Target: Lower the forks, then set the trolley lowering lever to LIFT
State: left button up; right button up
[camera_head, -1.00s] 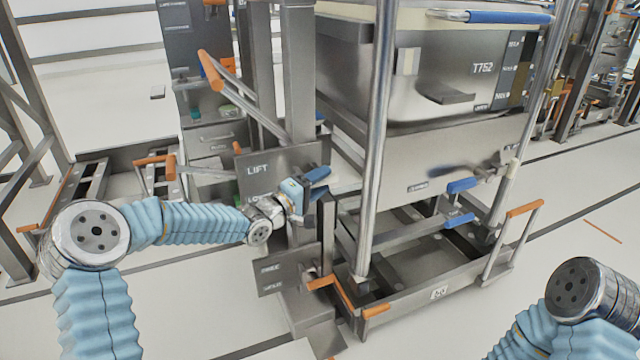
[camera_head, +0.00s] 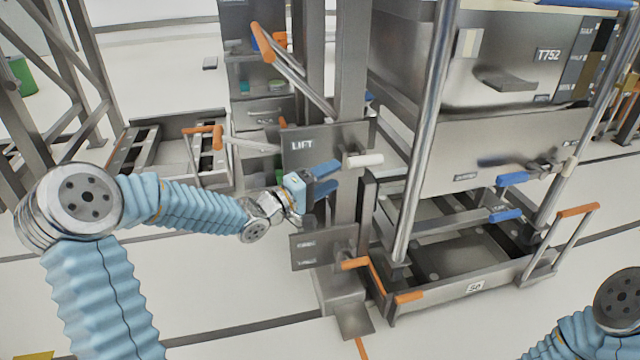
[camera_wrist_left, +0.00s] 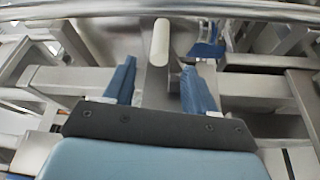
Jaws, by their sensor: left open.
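The lever with a pale white grip (camera_head: 364,160) sticks out to the right beside the grey plate marked LIFT (camera_head: 325,150). My left gripper (camera_head: 332,178) is open and empty, just left of and below that grip in the head view. In the left wrist view the white grip (camera_wrist_left: 160,42) stands ahead, between the lines of the two blue fingers (camera_wrist_left: 157,75), and looks free of them. The plate's lower marking is hidden behind my gripper. The forks cannot be made out clearly. My right gripper is out of view.
A grey bin marked T752 (camera_head: 495,75) stands on a trolley base (camera_head: 460,295) with orange handles. A second marked plate (camera_head: 318,248) and orange-tipped levers (camera_head: 352,263) sit below my gripper. A bright upright post (camera_head: 425,140) stands to its right.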

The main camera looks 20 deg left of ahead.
pick_arm(q)
jog(key=v, duration=0.2)
jog(key=shift+s+a, duration=0.15)
jog(key=shift+s, duration=0.25)
jog(key=shift+f, duration=0.1)
dwell(0.3)
